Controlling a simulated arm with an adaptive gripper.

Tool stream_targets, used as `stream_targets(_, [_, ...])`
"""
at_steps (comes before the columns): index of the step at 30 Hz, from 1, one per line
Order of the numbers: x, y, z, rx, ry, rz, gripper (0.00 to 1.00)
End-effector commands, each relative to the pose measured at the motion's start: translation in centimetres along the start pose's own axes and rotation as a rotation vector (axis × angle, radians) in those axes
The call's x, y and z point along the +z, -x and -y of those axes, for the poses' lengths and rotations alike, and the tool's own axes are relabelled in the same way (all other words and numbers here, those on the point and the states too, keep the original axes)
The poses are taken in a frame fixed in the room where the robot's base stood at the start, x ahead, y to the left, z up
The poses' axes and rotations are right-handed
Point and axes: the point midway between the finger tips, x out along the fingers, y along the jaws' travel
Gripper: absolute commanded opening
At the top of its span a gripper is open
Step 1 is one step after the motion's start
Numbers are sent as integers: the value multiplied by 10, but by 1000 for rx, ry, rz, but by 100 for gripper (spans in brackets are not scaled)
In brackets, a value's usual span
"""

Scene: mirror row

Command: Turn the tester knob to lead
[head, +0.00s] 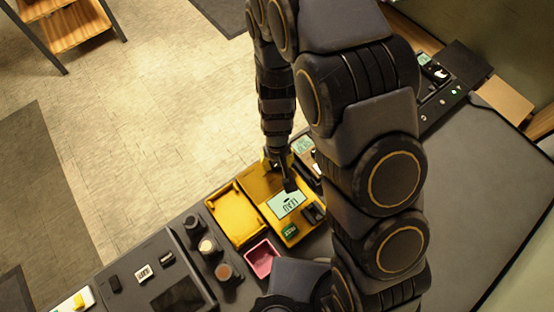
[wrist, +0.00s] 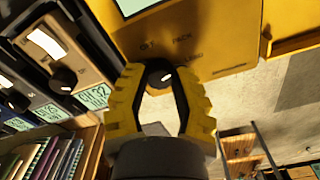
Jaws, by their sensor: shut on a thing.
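The yellow tester (head: 262,186) lies on the dark bench in the head view, with a pale display (head: 287,203). Its yellow face (wrist: 215,25) fills the top of the wrist view, with small labels; one seems to read PACK and one LEAD. The black knob (wrist: 154,68) has a white mark, which shows toward its right side; I cannot tell exactly which label it points to. My gripper (wrist: 160,76) has its yellow fingers on both sides of the knob, shut on it. In the head view my gripper (head: 276,160) is at the tester's far end, and the knob is hidden.
A yellow tray (head: 235,214) and a pink bin (head: 262,258) stand beside the tester. Other instruments with small displays and black knobs (wrist: 64,79) sit close by on the left in the wrist view. Open floor (head: 150,110) lies beyond the bench.

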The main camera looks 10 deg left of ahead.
Motion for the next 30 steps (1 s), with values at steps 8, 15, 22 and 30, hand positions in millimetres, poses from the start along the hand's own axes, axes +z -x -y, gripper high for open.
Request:
stream_targets(8, [0,-1,0,1,-173,0,0])
stream_targets(15, [0,-1,0,1,-248,0,0])
stream_targets(22, [0,-1,0,1,-268,1,0])
stream_targets(30, [0,-1,0,1,-268,1,0])
